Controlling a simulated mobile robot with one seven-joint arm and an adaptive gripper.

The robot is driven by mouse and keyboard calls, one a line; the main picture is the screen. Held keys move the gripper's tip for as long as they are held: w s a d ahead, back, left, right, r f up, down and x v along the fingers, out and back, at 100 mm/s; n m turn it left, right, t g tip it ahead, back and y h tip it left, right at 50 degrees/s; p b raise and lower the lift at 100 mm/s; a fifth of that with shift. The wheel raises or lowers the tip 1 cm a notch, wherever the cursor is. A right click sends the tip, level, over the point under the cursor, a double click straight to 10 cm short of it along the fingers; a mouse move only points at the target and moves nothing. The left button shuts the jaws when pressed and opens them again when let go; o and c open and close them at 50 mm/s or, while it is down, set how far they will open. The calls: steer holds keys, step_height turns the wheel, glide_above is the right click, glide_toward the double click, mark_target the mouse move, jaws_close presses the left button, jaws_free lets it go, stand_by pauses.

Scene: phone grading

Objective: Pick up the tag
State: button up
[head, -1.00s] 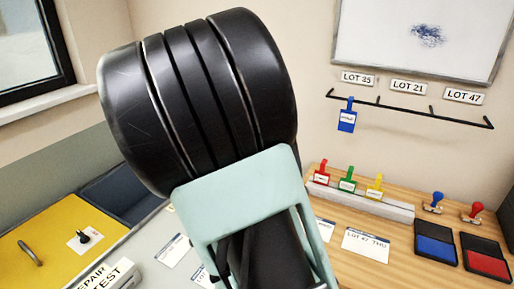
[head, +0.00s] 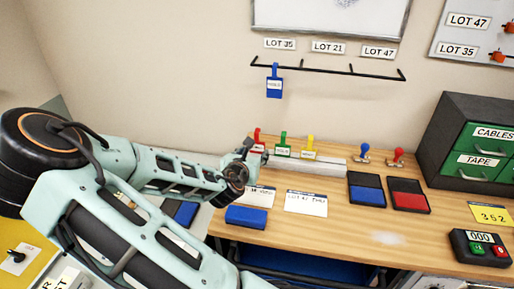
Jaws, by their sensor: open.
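Three tags stand upright in a pale rack (head: 325,165) at the back of the wooden desk: a red tag (head: 257,140), a green tag (head: 282,145) and a yellow tag (head: 309,146). A blue tag (head: 275,82) hangs from the leftmost hook of the wall rail, under the LOT 35 label. My gripper (head: 252,154) is open at the left end of the rack, close to the red tag and partly covering it. I cannot tell whether it touches that tag. The fingers are small and hard to make out.
Lot cards (head: 306,203) and a blue block (head: 246,217) lie in front of the rack. Blue (head: 367,195) and red (head: 409,201) ink pads, two stamps, a drawer cabinet (head: 466,135) and a counter box (head: 481,248) stand to the right. The rail's other hooks are empty.

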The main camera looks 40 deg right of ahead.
mark_target(257, 147)
steer(key=shift+x, duration=3.75)
steer(key=shift+r, duration=0.15)
steer(key=c, duration=0.7)
